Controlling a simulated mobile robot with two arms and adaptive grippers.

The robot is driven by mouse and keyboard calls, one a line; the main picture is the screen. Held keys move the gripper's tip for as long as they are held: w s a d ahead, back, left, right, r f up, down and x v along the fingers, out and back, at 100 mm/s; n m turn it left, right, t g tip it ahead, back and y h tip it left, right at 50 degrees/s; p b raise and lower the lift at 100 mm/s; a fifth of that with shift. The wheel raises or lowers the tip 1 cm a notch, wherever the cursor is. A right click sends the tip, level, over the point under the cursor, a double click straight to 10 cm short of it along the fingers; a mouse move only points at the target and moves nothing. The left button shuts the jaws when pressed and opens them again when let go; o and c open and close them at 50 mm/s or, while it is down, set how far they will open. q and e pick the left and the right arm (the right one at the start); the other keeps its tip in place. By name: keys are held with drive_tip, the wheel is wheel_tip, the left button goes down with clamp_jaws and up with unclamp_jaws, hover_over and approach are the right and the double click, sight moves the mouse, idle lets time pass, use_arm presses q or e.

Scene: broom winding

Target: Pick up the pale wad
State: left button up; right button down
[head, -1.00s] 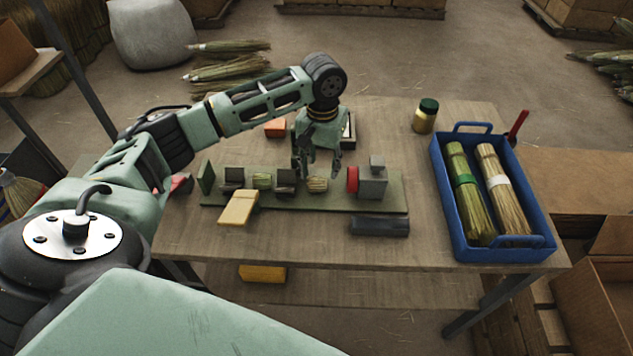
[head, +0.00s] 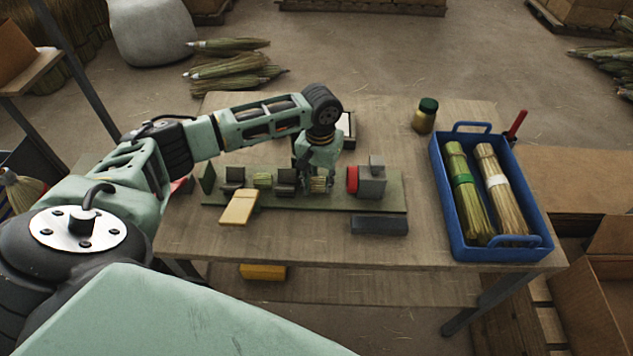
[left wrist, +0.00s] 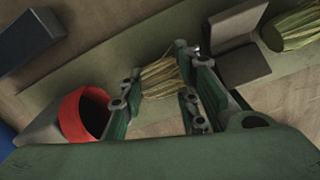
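The pale wad (head: 318,185) is a small straw-coloured bundle on the green strip (head: 270,201) on the table. It also shows in the left wrist view (left wrist: 161,77). My left gripper (head: 317,181) points down over it, with one finger on each side. In the left wrist view the left gripper (left wrist: 158,66) looks open around the wad. I cannot tell whether the fingers touch it. The wad rests low, and the fingers partly hide it. My right gripper is not in view.
A dark block (head: 285,181) and a greener wad (head: 262,180) stand left of the gripper. A grey block (head: 372,185) with a red ring (head: 352,180) stands close on the right. A blue crate (head: 456,250) with two bundles is farther right.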

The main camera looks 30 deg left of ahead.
sight(320, 180)
use_arm(q)
drive_tip(key=shift+c, duration=1.4)
drive_tip(key=shift+r, duration=0.65)
wheel_tip(320, 180, up, 3)
drive_tip(key=shift+w+f+b, duration=0.1)
drive_tip(key=shift+f+b, duration=0.1)
drive_tip(key=shift+b, duration=0.2)
drive_tip(key=s+d+r+b, duration=0.1)
drive_tip(key=s+d+r, duration=0.3)
drive_tip(key=d+r, duration=0.5)
drive_tip(key=s+d+r+m, duration=0.2)
drive_tip(key=s+d, duration=0.1)
drive_tip(key=s, duration=0.8)
drive_tip(key=shift+s+d+m, duration=0.35)
drive_tip(key=shift+d+m, duration=0.05)
